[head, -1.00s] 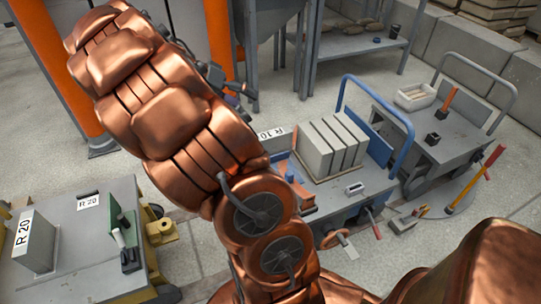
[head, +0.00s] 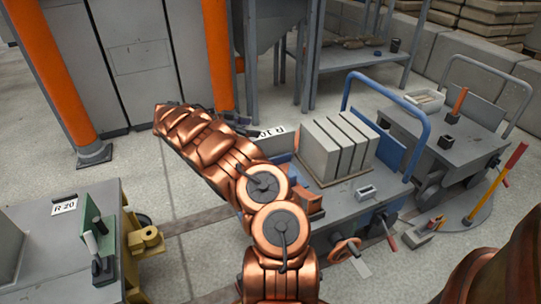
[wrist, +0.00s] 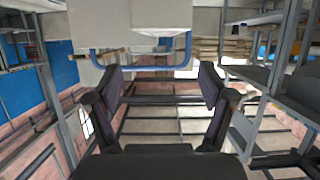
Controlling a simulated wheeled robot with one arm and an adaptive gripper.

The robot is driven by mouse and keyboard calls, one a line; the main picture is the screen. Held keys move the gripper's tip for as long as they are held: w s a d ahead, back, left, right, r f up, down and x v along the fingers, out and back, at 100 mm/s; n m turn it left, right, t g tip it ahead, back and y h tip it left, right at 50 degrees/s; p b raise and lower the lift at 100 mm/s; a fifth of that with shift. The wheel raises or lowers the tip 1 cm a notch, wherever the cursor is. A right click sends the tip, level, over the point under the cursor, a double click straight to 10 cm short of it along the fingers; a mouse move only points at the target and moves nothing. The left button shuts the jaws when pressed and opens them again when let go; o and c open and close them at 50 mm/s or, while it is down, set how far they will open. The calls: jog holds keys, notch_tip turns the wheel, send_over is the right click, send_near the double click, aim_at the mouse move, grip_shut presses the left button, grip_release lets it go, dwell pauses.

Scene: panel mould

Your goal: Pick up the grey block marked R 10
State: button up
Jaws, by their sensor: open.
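A light grey face marked R 10 (head: 279,133) shows in the head view at the back left corner of the blue cart. My arm hides its lower part, so I cannot tell its full shape. My gripper (wrist: 160,88) is open in the wrist view, its two dark fingers well apart with nothing between them. In the head view only small dark parts of the gripper (head: 243,124) show, just left of the R 10 marking. A pale grey surface and the cart's blue rail (wrist: 186,50) lie beyond the fingers in the wrist view; no marking is readable there.
Several plain grey blocks (head: 340,145) stand on the blue cart (head: 345,203), beside its blue handle. A grey cart (head: 450,135) stands at right. A table (head: 40,215) with an R 20 label (head: 64,207) is at left. An orange post (head: 217,55) rises behind my arm.

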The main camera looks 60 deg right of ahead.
aim_at(269, 132)
jog(key=shift+w+d+f, duration=0.1)
jog(key=shift+f, duration=0.5)
jog(key=shift+d+f, duration=0.15)
jog(key=shift+d, duration=0.05)
jog(key=shift+b+x, duration=1.2)
jog(key=shift+x, duration=2.5)
jog(key=shift+a, duration=0.1)
jog(key=shift+c, duration=0.3)
grip_shut()
